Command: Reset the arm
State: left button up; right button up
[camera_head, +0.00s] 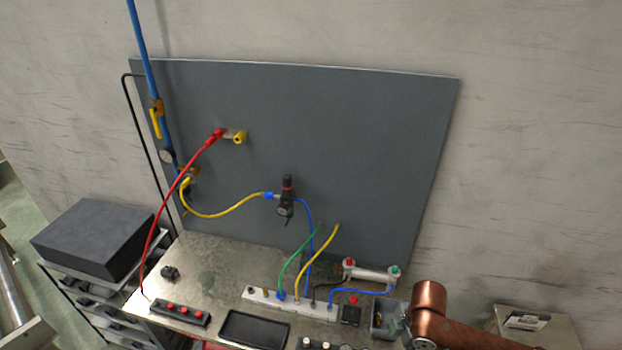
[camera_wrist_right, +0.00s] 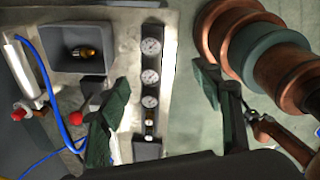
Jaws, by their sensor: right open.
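My right arm (camera_head: 455,325) shows as copper-coloured links at the lower right of the head view, beside the right end of the metal bench (camera_head: 210,260). Its gripper is not clearly visible there. In the right wrist view my right gripper (camera_wrist_right: 158,102) is open, with its green-padded fingers wide apart and nothing between them in its grip. A strip of three round gauges (camera_wrist_right: 150,77) lies beyond the gap between the fingers. My left arm and gripper are in neither view.
A grey panel (camera_head: 340,130) stands behind the bench with hoses and a regulator (camera_head: 286,195). A white manifold (camera_head: 290,302), cylinder (camera_head: 370,272) and black tray (camera_head: 254,328) crowd the bench. A grey bin (camera_wrist_right: 75,65) holds a brass fitting (camera_wrist_right: 86,52).

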jog(key=s+a+f+m+t+y, duration=0.3)
jog(key=a+f+m, duration=0.3)
jog(key=s+d+f+m+h, duration=0.2)
jog(key=s+d+f+m, duration=0.1)
jog(key=s+d+m, duration=0.45)
jog(key=s+d+f+m+h, duration=0.3)
jog(key=s+d+f+m, duration=0.15)
jog(key=s+d, duration=0.45)
notch_tip(320, 180, down, 35)
jog(key=s+g+b, duration=0.1)
jog(key=b, duration=0.5)
pick_arm(q)
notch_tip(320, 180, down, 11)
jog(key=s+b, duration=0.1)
jog(key=b, duration=0.4)
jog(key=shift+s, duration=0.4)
pick_arm(e)
jog(key=s+f+g, duration=0.1)
jog(key=s+f, duration=1.8)
jog(key=f, duration=0.3)
jog(key=shift+s+a+f+g+y, duration=0.2)
jog(key=shift+s+f+g+y, duration=0.1)
jog(key=shift+s+f+y, duration=0.1)
